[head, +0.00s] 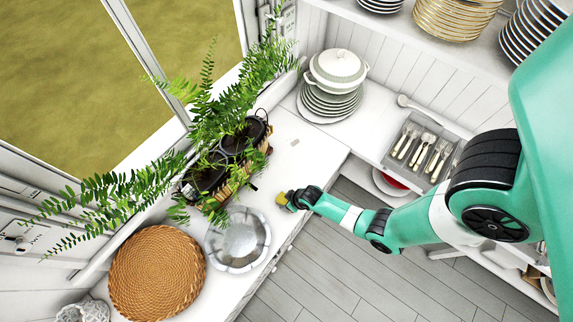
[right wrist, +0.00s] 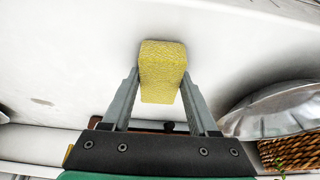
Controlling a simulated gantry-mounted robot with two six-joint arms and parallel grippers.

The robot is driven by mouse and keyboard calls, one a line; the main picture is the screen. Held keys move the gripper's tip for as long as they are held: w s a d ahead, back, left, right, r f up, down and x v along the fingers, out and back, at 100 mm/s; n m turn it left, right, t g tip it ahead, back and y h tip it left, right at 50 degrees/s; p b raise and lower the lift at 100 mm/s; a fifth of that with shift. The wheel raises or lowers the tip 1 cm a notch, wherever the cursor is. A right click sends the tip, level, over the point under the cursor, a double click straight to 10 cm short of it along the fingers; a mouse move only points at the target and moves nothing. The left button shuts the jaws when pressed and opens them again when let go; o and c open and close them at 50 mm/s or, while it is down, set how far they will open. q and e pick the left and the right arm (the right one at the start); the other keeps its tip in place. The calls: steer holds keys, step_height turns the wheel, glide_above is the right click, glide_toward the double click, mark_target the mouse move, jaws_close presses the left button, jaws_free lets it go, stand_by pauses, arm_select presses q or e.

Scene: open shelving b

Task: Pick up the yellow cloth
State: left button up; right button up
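The yellow cloth (head: 281,198) is a small block-like piece at the tip of my right gripper (head: 287,199) in the head view, over the white counter's front edge. In the right wrist view the yellow cloth (right wrist: 162,72) has a rough, folded look and sits between the two grey fingertips. The fingers meet its left and right sides, so the right gripper looks shut on it. The cloth hides part of the fingertips. Whether it still touches the counter is hard to tell. My left gripper is in neither view.
A silver fluted dish (head: 238,240) and a round woven mat (head: 157,273) lie on the counter (head: 285,165). Potted ferns (head: 210,175) stand by the window. A tureen on plates (head: 335,80) and a cutlery tray (head: 445,140) are farther off.

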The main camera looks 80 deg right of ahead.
mark_target(285, 200)
jaws_close()
steer(key=shift+r+p, duration=0.3)
steer(key=shift+r, duration=0.25)
step_height(285, 200, up, 3)
steer(key=shift+s+r+p, duration=0.1)
steer(key=shift+s+p, duration=0.05)
steer(key=shift+p, duration=0.7)
steer(key=s+a+r+p, duration=0.1)
steer(key=s+r+p, duration=0.1)
steer(key=s+r, duration=0.2)
steer(key=s+a+r+p, duration=0.1)
steer(key=s+r, duration=0.3)
steer(key=s, duration=0.5)
steer(key=shift+s+a+r+p, duration=0.25)
steer(key=shift+r+p, duration=0.1)
steer(key=shift+p, duration=0.2)
steer(key=shift+d, duration=0.1)
